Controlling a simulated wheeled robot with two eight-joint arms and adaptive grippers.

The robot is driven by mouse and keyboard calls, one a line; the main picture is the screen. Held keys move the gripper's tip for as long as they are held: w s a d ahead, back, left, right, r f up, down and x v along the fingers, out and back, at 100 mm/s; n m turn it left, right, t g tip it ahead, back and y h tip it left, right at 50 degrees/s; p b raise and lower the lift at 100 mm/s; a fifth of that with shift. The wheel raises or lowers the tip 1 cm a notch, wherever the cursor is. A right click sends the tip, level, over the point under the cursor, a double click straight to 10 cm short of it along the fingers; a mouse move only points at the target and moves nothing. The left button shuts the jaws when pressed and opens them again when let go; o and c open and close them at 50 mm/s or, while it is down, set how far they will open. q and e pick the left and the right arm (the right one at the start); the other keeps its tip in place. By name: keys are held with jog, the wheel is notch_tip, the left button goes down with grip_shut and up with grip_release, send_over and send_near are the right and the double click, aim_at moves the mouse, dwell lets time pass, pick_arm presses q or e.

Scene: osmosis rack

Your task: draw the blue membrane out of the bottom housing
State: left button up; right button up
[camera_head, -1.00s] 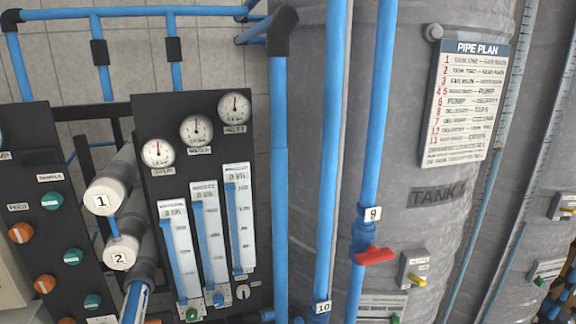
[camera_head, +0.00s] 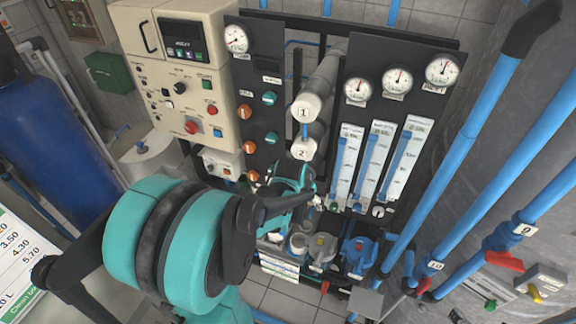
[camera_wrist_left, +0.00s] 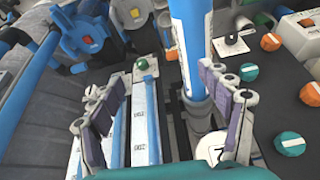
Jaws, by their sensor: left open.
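The blue membrane (camera_wrist_left: 187,40) shows in the left wrist view as a blue tube with a white label, sticking out of the grey open end of the bottom housing (camera_wrist_left: 197,103). My left gripper (camera_wrist_left: 165,80) is open, its two purple-padded fingers on either side of the membrane and housing mouth, with gaps visible. In the head view my left gripper (camera_head: 300,188) is just below the housing capped 2 (camera_head: 303,148); it and the arm hide the bottom housing and the membrane there. My right gripper is not in view.
A housing capped 1 (camera_head: 305,107) lies above. Flow meters (camera_head: 373,165) stand close to the right on the black panel, knobs (camera_head: 248,147) to the left. Blue pipes (camera_head: 465,140) run farther right.

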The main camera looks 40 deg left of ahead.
pick_arm(q)
jog(key=shift+n+g, duration=0.4)
jog(key=a+p, duration=0.1)
jog(key=a, duration=0.1)
jog(key=a+p, duration=0.3)
jog(key=a, duration=0.1)
jog(key=shift+w+r, duration=0.25)
jog(key=shift+r, duration=0.15)
jog(key=shift+a+f+p, duration=0.15)
jog(key=shift+a+p, duration=0.05)
jog(key=shift+p, duration=0.2)
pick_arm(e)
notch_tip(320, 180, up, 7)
pick_arm(q)
jog(key=shift+s+f, duration=0.1)
jog(key=shift+f, duration=0.1)
jog(key=shift+f+b, duration=0.55)
jog(key=shift+f, duration=0.05)
jog(key=b+x, duration=0.5)
jog(key=x, duration=0.3)
jog(key=shift+b, duration=0.35)
jog(key=shift+w+b+x, duration=0.2)
jog(key=shift+b+x, duration=0.85)
jog(key=shift+x, duration=0.15)
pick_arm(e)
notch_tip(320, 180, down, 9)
pick_arm(q)
jog(key=shift+r, duration=0.15)
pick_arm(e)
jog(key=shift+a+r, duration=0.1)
